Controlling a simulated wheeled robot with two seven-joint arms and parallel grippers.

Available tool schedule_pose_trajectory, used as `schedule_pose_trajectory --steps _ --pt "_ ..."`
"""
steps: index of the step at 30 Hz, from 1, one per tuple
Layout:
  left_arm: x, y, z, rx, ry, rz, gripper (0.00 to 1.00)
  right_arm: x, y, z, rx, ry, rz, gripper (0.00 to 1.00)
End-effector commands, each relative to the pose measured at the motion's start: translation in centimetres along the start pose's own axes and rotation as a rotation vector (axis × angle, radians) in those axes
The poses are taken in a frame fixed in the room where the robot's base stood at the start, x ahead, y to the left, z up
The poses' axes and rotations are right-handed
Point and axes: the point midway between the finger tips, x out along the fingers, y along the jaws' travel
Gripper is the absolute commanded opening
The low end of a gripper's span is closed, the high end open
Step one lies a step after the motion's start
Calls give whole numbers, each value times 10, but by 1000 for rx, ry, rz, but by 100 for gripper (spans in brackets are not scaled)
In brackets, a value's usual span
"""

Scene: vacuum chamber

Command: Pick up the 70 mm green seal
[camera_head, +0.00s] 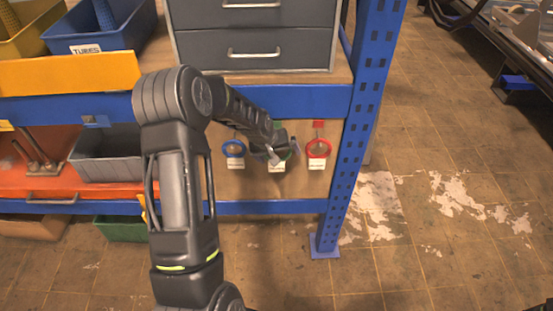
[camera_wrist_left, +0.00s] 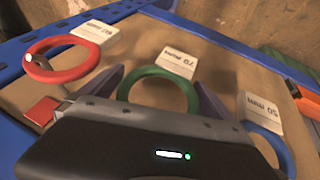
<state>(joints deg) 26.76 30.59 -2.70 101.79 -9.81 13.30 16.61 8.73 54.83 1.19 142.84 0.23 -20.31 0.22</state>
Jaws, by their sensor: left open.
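The green seal (camera_wrist_left: 190,88) is a ring in the middle of the left wrist view, with a white 70 mm label (camera_wrist_left: 177,62) beside it. In the head view the green seal is mostly hidden behind my left gripper (camera_head: 281,149). In the left wrist view my left gripper (camera_wrist_left: 160,92) is open, with one finger on each side of the green ring. I cannot tell whether the fingers touch it. My right gripper is not in view.
A red seal (camera_head: 318,149) and a blue seal (camera_head: 233,149) hang on either side on the brown panel, each with a white label. A blue rack post (camera_head: 362,120) stands to the right. Grey drawers (camera_head: 255,38) sit above. Tiled floor is open at right.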

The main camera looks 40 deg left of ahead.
Motion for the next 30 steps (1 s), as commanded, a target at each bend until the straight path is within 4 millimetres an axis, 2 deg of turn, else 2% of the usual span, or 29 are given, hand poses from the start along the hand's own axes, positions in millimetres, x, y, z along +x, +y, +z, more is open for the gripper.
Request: schedule_pose_trajectory --steps 5,24,30 --pt "0 0 0 0 0 0 98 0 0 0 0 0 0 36" --pt "0 0 0 0 0 0 47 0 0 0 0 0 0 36" --pt "0 0 0 0 1 0 47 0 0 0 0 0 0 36"
